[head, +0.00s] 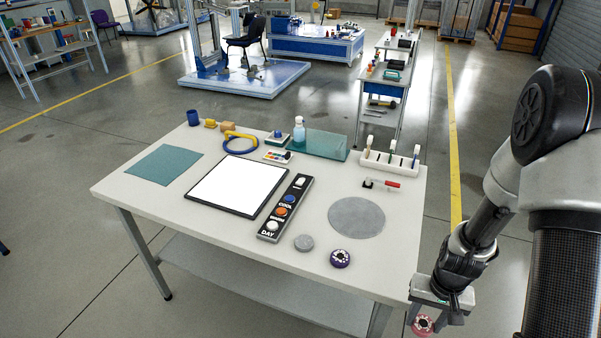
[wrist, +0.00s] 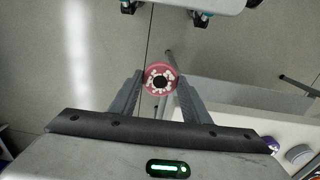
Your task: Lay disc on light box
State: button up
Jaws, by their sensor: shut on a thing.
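My gripper (wrist: 160,92) is shut on a red disc (wrist: 160,79) with a dark centre and a pale pattern, held at the fingertips. In the head view the red disc (head: 423,325) hangs below my gripper (head: 437,310), off the table's front right corner. The light box (head: 237,186) is a white lit panel in a black frame, flat on the table left of its middle. My gripper is well to the right of it and apart from it.
A control strip (head: 285,208) with coloured knobs lies right of the light box. A round grey mat (head: 357,217), a small grey disc (head: 304,243), a red-handled tool (head: 382,184) and a white rack (head: 389,165) are further right. A teal mat (head: 164,166) lies left.

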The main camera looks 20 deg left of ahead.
aim_at(232, 189)
jog(key=j+z, duration=0.1)
jog(key=j, duration=0.45)
jog(key=j+z, duration=0.1)
jog(key=j, duration=0.45)
jog(key=k+j+z, duration=0.1)
jog(key=j, duration=0.45)
jog(key=k+j+z, duration=0.1)
jog(key=j, duration=0.45)
jog(key=k+j+z, duration=0.1)
jog(key=j, duration=0.45)
jog(key=k+j, duration=0.1)
jog(key=j, duration=0.45)
jog(key=z, duration=0.05)
